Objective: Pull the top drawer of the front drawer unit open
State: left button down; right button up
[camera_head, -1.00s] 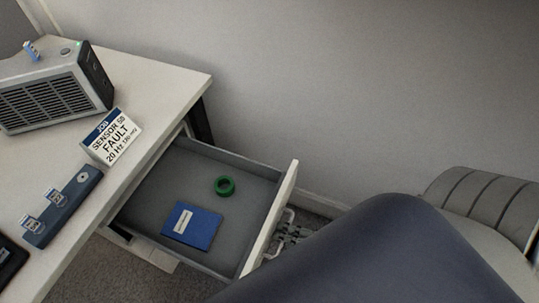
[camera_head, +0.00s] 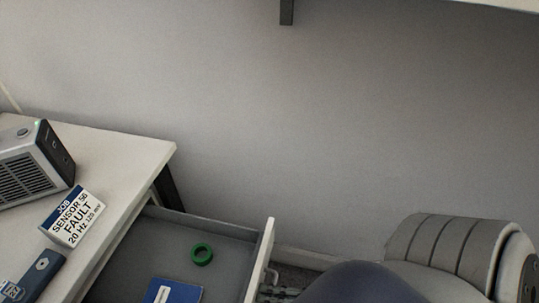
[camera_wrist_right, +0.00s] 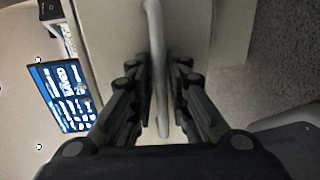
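The top drawer (camera_head: 225,228) under the desk is pulled out in the head view, with its grey inside showing. Its pale front panel (camera_head: 262,255) faces right. A green ring (camera_head: 193,251) and a blue booklet (camera_head: 172,291) lie in it. In the right wrist view the drawer's light handle bar (camera_wrist_right: 155,40) runs between the fingers of my right gripper (camera_wrist_right: 160,75). In the head view my dark right arm hides most of this gripper. My left gripper is not in view.
The white desk (camera_head: 130,150) carries a grey vented box (camera_head: 30,165), a fault sign (camera_head: 72,215) and a dark blue holder (camera_head: 35,280). A grey wall (camera_head: 300,120) stands behind. A blue-and-white panel (camera_wrist_right: 62,95) shows in the right wrist view.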

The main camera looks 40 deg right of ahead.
jog(key=v, duration=1.2)
jog(key=shift+w, duration=0.1)
